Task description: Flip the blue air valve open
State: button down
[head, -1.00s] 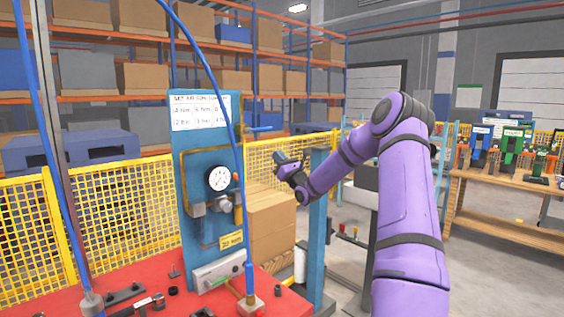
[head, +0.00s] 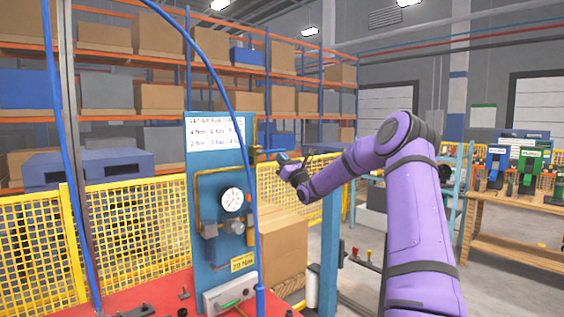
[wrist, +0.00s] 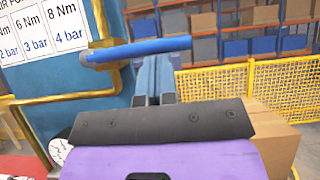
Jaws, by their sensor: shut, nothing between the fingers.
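The blue air valve lever (head: 272,150) sticks out to the right from a brass fitting (head: 256,153) at the upper right edge of the blue panel (head: 205,185). In the wrist view the lever (wrist: 140,49) lies nearly level across the top middle, its left end at the brass fitting (wrist: 88,60). My gripper (head: 283,158) is near the lever's free end. In the wrist view my gripper (wrist: 154,62) is shut and empty, its fingertips right at or just under the lever. I cannot tell whether they touch it.
A gauge (head: 232,200) and brass pipes sit on the panel. A blue hose (head: 235,120) arcs in front of it. Yellow mesh fencing (head: 140,215) and a cardboard box (head: 284,248) stand behind. A red table top (head: 165,299) lies below.

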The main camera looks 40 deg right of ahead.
jog(key=shift+d+r+n+y, duration=0.1)
jog(key=shift+r+n+y, duration=0.3)
jog(key=shift+n+y, duration=0.6)
jog(key=a+r+n+g+y, duration=0.5)
jog(key=r+n+g+y, duration=0.2)
jog(key=n, duration=1.6)
jog(key=shift+r+g+y, duration=0.3)
jog(key=shift+r+g, duration=0.95)
jog(key=shift+g, duration=0.45)
jog(key=shift+s, duration=0.1)
